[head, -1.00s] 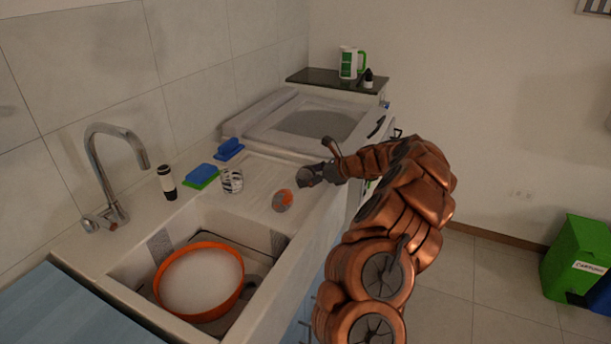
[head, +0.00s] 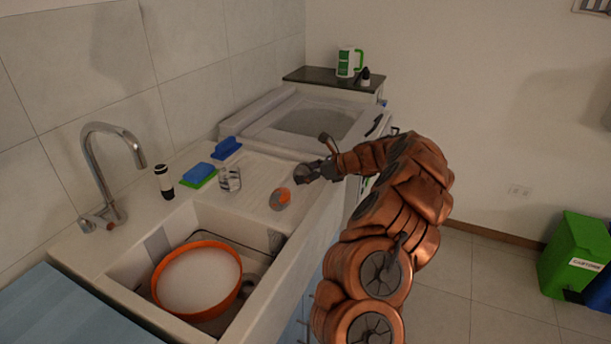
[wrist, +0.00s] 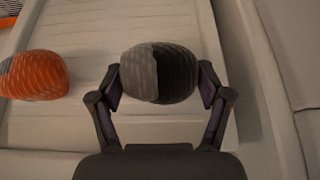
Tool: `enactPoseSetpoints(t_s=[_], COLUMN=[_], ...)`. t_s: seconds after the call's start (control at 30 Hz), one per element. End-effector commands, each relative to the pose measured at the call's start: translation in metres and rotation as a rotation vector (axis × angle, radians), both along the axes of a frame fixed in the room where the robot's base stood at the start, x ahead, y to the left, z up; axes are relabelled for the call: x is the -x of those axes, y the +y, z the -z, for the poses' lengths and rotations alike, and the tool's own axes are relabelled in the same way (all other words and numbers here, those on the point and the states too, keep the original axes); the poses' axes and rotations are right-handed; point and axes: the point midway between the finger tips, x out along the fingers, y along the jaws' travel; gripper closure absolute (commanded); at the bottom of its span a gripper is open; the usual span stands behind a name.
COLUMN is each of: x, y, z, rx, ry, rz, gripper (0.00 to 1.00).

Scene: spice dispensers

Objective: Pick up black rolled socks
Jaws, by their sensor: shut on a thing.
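The black rolled socks (wrist: 175,75) are a round bundle, part dark and part grey, between the two fingers of my gripper (wrist: 158,85) in the wrist view. The fingers touch the bundle on both sides and are shut on it. In the head view my gripper (head: 312,174) is over the right end of the ribbed drainboard. The socks are hard to make out there against the dark fingers. I cannot tell whether the bundle still touches the drainboard.
Orange-and-grey rolled socks (head: 280,199) lie just left of my gripper. A striped roll (head: 230,179), blue sponges (head: 199,173) and a dark cylinder (head: 164,182) stand farther left. An orange basin (head: 236,297) sits in the sink. The washer top (head: 310,121) lies behind.

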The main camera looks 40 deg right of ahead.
Motion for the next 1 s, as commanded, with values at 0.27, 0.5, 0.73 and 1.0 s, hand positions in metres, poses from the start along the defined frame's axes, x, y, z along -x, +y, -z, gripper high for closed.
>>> enactPoseSetpoints(t_s=[0.27, 0.5, 0.73, 1.0], x=[0.001, 0.019, 0.045, 0.083], y=[0.0, 0.009, 0.024, 0.045], z=[-0.03, -0.032, -0.034, -0.038], rx=[0.002, -0.001, -0.002, -0.001], ry=[-0.001, -0.003, -0.004, -0.002], rz=[0.0, 0.001, 0.001, 0.003], gripper=[0.58, 0.58, 0.58, 0.58])
